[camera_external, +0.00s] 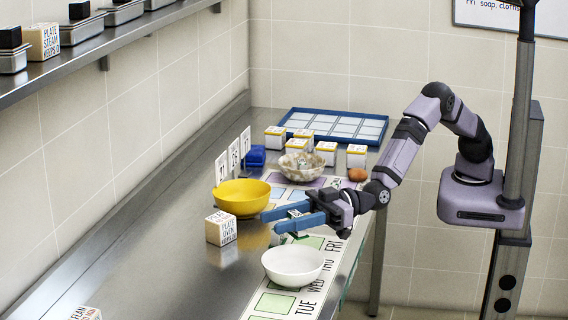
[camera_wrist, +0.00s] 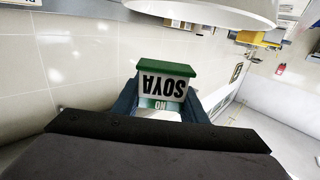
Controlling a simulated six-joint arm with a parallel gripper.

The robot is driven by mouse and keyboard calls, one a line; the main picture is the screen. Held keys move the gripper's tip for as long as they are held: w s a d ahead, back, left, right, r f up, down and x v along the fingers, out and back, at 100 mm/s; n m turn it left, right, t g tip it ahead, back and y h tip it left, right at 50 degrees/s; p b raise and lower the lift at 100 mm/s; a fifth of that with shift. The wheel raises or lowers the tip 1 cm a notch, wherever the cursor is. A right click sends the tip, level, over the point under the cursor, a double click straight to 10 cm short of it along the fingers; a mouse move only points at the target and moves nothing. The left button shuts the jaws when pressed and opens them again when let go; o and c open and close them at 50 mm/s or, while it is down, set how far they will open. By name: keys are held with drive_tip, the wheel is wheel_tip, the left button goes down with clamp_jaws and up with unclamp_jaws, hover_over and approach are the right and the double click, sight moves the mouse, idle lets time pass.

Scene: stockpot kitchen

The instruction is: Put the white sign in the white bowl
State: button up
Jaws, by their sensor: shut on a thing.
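My gripper (camera_external: 284,218), with blue fingers, is shut on a small white sign with green edges. The white sign (camera_wrist: 163,84) shows between the fingers in the wrist view, its lettering "SOYA" and "NO" upside down. In the external view the sign is mostly hidden by the fingers. The white bowl (camera_external: 293,266) stands on the printed mat on the counter, empty as far as I can see. My gripper is above and behind it, apart from it. The bowl's side also shows at the top of the wrist view (camera_wrist: 205,12).
A yellow bowl (camera_external: 242,197) stands left of my gripper, with a lettered block (camera_external: 221,228) nearby. Several upright number cards (camera_external: 233,157), a speckled bowl (camera_external: 302,166), white-and-yellow boxes (camera_external: 326,153) and a blue tray (camera_external: 334,126) are farther back. The front-left counter is mostly clear.

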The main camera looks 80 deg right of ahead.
sight(290, 234)
drive_tip(key=shift+f+p, duration=0.35)
drive_tip(key=shift+f, duration=1.5)
drive_tip(key=shift+f, duration=0.1)
drive_tip(key=shift+f+b, duration=0.35)
drive_tip(key=shift+b, duration=0.2)
drive_tip(key=shift+f, duration=0.15)
drive_tip(key=shift+d, duration=0.1)
drive_tip(key=o, duration=1)
drive_tip(key=shift+f, duration=0.15)
